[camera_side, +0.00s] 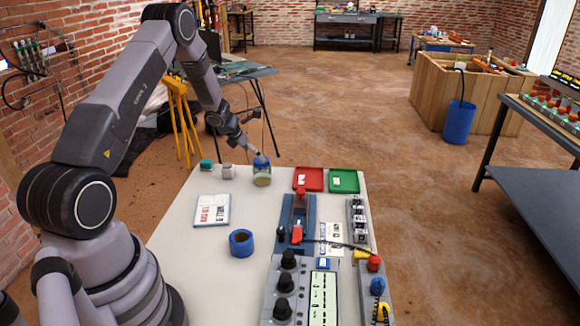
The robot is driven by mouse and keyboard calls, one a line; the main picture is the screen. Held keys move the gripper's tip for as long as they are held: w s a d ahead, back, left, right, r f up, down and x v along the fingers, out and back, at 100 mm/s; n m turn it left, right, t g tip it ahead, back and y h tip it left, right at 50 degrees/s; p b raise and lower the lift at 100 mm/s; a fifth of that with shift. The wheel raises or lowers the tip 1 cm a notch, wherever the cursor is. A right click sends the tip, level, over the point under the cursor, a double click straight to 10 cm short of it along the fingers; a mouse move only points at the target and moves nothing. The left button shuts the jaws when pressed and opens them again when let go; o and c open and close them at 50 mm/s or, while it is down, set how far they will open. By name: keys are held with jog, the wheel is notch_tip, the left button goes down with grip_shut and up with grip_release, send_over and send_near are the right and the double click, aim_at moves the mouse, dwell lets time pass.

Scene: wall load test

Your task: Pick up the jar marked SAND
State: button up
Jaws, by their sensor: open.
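A jar with yellowish contents and a blue upper part (262,178) stands upright near the far edge of the pale table (190,255). Its marking is too small to read, so I cannot tell from lettering whether it is the SAND jar. My gripper (257,155) is open and points down at the top of this jar. I cannot tell whether the fingers touch it or are just above it. A small whitish jar (228,172) and a small teal item (206,165) stand to its left, apart from the gripper.
A red tray (316,181) and a green tray (335,187) lie right of the jar. A blue fixture with a red part (298,234), a blue ring-shaped roll (241,243), a printed card (212,211) and a control panel (289,305) occupy the nearer table. The left middle is clear.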

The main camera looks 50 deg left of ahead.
aim_at(262, 172)
jog(key=x, duration=0.4)
jog(key=shift+w+f, duration=0.15)
jog(key=shift+c, duration=0.4)
jog(key=c, duration=1.3)
